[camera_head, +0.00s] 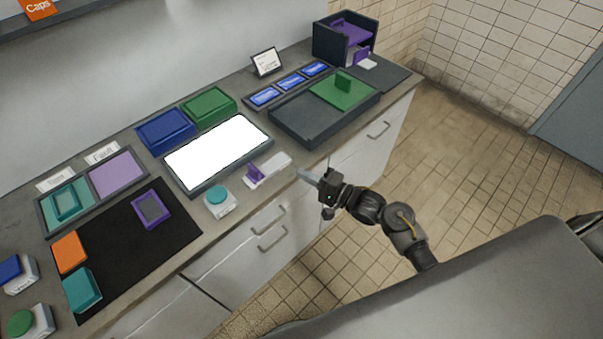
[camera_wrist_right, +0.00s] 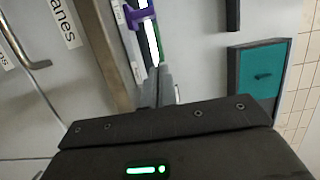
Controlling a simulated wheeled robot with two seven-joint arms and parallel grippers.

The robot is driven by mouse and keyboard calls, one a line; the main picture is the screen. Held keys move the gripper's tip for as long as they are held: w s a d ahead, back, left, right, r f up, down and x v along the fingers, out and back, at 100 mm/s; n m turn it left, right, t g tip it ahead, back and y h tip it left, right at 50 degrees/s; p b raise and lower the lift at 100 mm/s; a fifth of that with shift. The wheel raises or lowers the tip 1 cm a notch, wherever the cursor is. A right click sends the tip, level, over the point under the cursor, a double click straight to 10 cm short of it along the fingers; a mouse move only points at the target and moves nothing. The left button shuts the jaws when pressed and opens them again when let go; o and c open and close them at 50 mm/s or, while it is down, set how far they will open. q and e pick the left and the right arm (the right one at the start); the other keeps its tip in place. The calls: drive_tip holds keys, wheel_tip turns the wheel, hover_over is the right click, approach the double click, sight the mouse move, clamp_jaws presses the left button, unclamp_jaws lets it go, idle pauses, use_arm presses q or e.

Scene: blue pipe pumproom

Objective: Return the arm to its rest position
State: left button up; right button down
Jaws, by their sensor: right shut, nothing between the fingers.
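My right arm (camera_head: 400,218) reaches in from the lower right, bent over the floor in front of the counter. My right gripper (camera_head: 307,176) is at the counter's front edge, just right of a white block with a purple upright piece (camera_head: 255,175). The gripper is shut and empty. In the right wrist view its narrow fingers (camera_wrist_right: 160,85) show close together, pointing toward the counter edge. It is apart from the objects on the counter, as far as I can see. My left gripper is not in view.
The counter (camera_head: 215,235) holds a lit white panel (camera_head: 218,150), a dark tray with a green plate (camera_head: 345,90), and a black mat (camera_head: 130,235). Drawer handles (camera_head: 272,237) stick out below the edge. Tiled floor (camera_head: 480,160) is clear at the right.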

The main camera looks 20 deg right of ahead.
idle(0.4)
drive_tip(key=d+f+n+g+h, duration=0.1)
drive_tip(key=d+f+n+h, duration=0.2)
drive_tip(key=f, duration=0.4)
drive_tip(key=d+f+n+h, duration=0.2)
drive_tip(key=f+n, duration=0.1)
drive_tip(key=f, duration=0.5)
drive_tip(key=s+d+f+n+g+h+b, duration=0.1)
drive_tip(key=s+d+f+n+g+h, duration=0.1)
drive_tip(key=s+f, duration=0.5)
drive_tip(key=s+d+f+n+g+h, duration=0.1)
drive_tip(key=s+d+f+n+g, duration=0.15)
drive_tip(key=f, duration=0.75)
drive_tip(key=s+f+g+h, duration=0.1)
drive_tip(key=s+f, duration=0.5)
drive_tip(key=s, duration=0.6)
drive_tip(key=s+f+n+g+h+b, duration=0.1)
drive_tip(key=s+f+g, duration=0.3)
drive_tip(key=s, duration=0.8)
drive_tip(key=s+f+n+g+h+b, duration=0.1)
drive_tip(key=s+f+g, duration=0.1)
drive_tip(key=s+f, duration=0.5)
drive_tip(key=s, duration=0.5)
drive_tip(key=shift+f+g, duration=0.35)
drive_tip(key=shift+f, duration=0.05)
drive_tip(key=shift+w+a, duration=0.1)
